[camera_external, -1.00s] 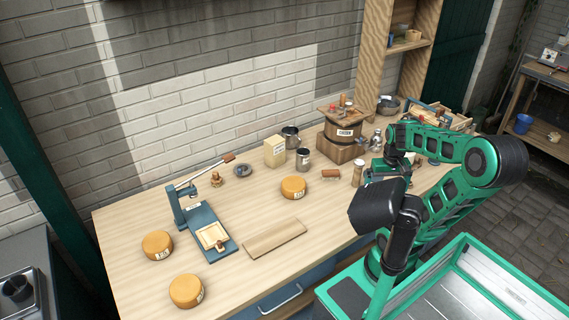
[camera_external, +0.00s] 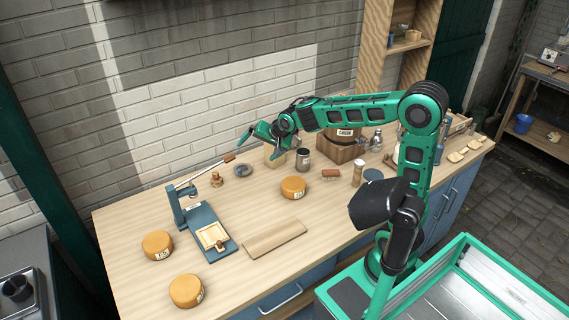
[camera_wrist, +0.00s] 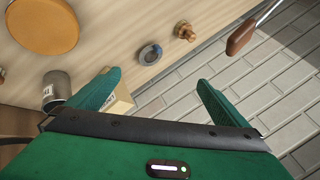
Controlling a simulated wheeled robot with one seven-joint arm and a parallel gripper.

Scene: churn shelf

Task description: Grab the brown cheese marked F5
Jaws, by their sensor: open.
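Three orange-brown cheese wheels lie on the wooden table: one near the middle (camera_external: 293,187), one at the left (camera_external: 157,245) and one at the front left (camera_external: 186,290). Each has a small white label, too small for me to read surely, so I cannot tell which is F5. In the wrist view the middle cheese (camera_wrist: 42,25) is at the upper left, partly cut off. My gripper (camera_external: 258,143) is open and empty above the back of the table, near the wall. Its two fingers (camera_wrist: 160,88) are apart in the wrist view, away from the cheese.
A cream block (camera_wrist: 122,102) is partly hidden by my left finger. A metal canister (camera_external: 303,159) stands beside it. A grey dish (camera_external: 243,170), wooden knob (camera_external: 216,179) and blue lever press (camera_external: 206,225) are further left. A wooden board (camera_external: 274,238) lies in front.

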